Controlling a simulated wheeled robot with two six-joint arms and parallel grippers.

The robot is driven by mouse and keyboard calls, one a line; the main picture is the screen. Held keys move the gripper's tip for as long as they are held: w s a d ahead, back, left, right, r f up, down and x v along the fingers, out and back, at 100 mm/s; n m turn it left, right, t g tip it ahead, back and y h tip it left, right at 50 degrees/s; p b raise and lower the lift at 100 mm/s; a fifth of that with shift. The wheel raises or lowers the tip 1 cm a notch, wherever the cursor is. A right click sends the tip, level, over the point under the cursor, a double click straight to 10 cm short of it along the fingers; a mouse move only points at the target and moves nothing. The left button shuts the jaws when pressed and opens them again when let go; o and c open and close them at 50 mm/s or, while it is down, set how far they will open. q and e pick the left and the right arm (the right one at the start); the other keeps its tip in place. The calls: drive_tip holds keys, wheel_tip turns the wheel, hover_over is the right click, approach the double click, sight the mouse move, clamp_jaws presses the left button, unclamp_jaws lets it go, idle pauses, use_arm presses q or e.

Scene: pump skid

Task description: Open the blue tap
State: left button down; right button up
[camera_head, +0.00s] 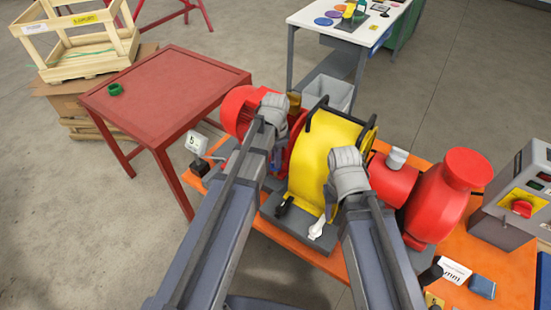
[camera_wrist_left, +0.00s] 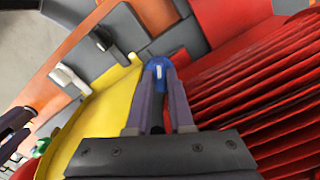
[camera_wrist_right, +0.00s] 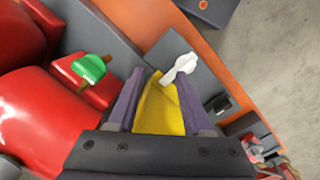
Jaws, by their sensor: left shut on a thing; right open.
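The blue tap (camera_wrist_left: 158,68) shows in the left wrist view between the tips of my left gripper (camera_wrist_left: 160,74), which is shut on it. The tap sits beside the yellow guard (camera_wrist_left: 104,108) and the red ribbed motor (camera_wrist_left: 262,100); its base is hidden. My right gripper (camera_wrist_right: 153,78) is open over the yellow guard, with no tap between its fingers. A white tap (camera_wrist_right: 180,67) is just beyond its fingertips, and a green tap (camera_wrist_right: 90,68) is to their left. In the head view, my arms hide both sets of fingertips.
The pump skid stands on an orange table (camera_head: 505,268). A red pump (camera_head: 440,195) is right of the guard, and a grey control box (camera_head: 515,195) is at far right.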

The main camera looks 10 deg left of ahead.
use_arm(q)
drive_tip(key=shift+n, duration=2.8)
drive_tip(key=c, duration=0.8)
unclamp_jaws()
drive_tip(key=shift+r, duration=0.1)
wheel_tip(320, 180, up, 8)
drive_tip(key=p, duration=0.8)
